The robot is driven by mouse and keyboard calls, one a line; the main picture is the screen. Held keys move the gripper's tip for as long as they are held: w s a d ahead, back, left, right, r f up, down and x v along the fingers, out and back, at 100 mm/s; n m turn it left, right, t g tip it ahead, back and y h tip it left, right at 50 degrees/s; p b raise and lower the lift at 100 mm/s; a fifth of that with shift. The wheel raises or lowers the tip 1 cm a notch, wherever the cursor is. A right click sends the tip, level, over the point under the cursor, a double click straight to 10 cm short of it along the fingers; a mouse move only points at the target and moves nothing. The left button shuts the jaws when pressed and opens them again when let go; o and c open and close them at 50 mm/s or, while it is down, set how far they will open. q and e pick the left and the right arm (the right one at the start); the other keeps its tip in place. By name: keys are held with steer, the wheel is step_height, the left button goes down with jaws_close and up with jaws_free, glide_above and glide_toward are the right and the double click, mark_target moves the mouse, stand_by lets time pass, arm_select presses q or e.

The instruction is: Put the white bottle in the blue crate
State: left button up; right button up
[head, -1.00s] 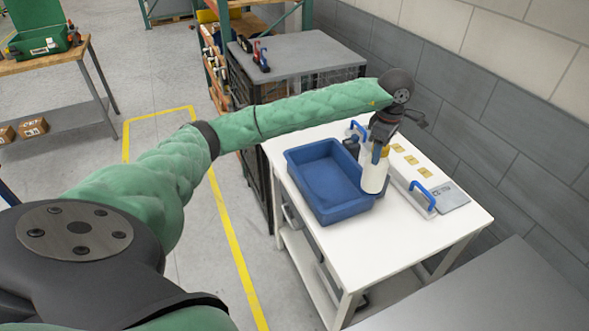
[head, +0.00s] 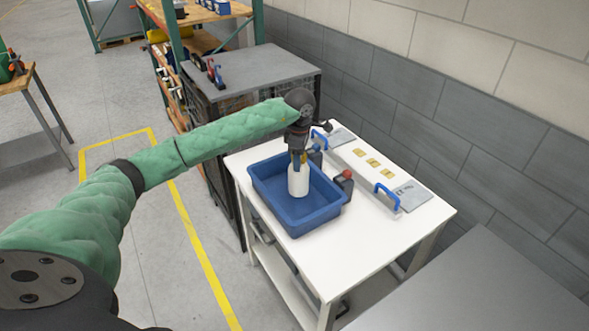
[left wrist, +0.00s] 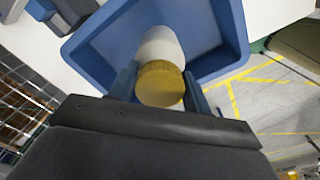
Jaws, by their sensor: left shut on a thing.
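The white bottle (head: 298,182) hangs upright under my left gripper (head: 298,158), which is shut on its top. In the head view the bottle is over the inside of the blue crate (head: 318,223); I cannot tell whether its base touches the crate floor. In the left wrist view the bottle's yellow cap (left wrist: 160,84) sits between the two fingers, with its white body and the blue crate (left wrist: 95,42) beyond. My right gripper is not in view.
The crate stands on a white table (head: 385,228). Right of it are a dark bottle with a red cap (head: 344,185), a fixture with blue handles (head: 386,196) and several yellow pieces (head: 367,158). A grey-topped cabinet (head: 255,72) stands behind.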

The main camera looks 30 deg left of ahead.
arm_select(q)
steer(key=f, duration=0.1)
steer(key=a+f, duration=0.1)
steer(key=f, duration=0.2)
steer(key=shift+a, duration=0.35)
steer(key=shift+w+a+f, duration=0.1)
steer(key=shift+f, duration=0.45)
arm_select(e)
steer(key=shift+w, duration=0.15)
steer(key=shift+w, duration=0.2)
arm_select(q)
steer(key=o, duration=1.2)
steer(key=shift+o, duration=1.1)
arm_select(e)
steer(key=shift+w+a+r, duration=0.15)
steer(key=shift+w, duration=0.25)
